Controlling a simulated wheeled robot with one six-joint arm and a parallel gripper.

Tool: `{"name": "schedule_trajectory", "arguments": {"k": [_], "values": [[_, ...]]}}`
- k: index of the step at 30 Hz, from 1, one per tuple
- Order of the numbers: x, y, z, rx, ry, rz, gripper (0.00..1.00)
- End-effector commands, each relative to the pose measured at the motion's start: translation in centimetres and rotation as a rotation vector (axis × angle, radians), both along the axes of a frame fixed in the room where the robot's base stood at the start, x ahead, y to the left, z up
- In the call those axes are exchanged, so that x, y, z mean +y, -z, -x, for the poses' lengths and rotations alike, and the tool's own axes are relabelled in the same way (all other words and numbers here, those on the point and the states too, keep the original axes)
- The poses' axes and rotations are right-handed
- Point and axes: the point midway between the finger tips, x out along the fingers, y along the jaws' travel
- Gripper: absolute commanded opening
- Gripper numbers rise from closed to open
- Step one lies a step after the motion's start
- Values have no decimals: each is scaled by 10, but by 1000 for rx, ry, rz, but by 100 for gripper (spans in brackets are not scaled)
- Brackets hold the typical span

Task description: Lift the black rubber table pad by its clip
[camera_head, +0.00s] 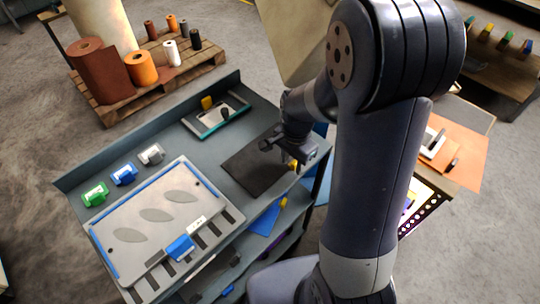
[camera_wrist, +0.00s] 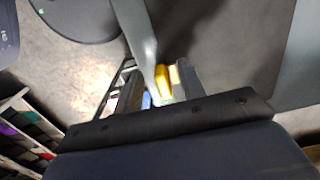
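The black rubber pad (camera_head: 252,172) lies flat at the right end of the grey workbench. It fills the upper middle of the wrist view (camera_wrist: 205,35) as a dark sheet. A yellow clip (camera_head: 293,165) sits at the pad's right edge, by the bench edge. In the wrist view the yellow clip (camera_wrist: 163,80) shows between my fingers, closer to the right one. My gripper (camera_head: 289,153) is over that edge of the pad. In the wrist view my gripper (camera_wrist: 156,88) looks open, with a gap left of the clip. Whether a finger touches the clip is unclear.
A white plate with blue strips (camera_head: 155,215) lies at the bench's front left, with green, blue and grey clips (camera_head: 123,174) behind it. A teal-edged tray (camera_head: 215,120) with a yellow clip is behind the pad. A lower shelf (camera_head: 265,222) holds blue items.

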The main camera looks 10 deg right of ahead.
Motion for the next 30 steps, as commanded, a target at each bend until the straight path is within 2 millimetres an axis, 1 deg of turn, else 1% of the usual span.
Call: {"name": "schedule_trajectory", "arguments": {"k": [3,8,11,22,23,30], "values": [[0,4,0,0,0,0,38],[0,4,0,0,0,0,38],[0,4,0,0,0,0,32],[0,3,0,0,0,0,1],[0,3,0,0,0,0,0],[0,3,0,-1,0,0,0]]}}
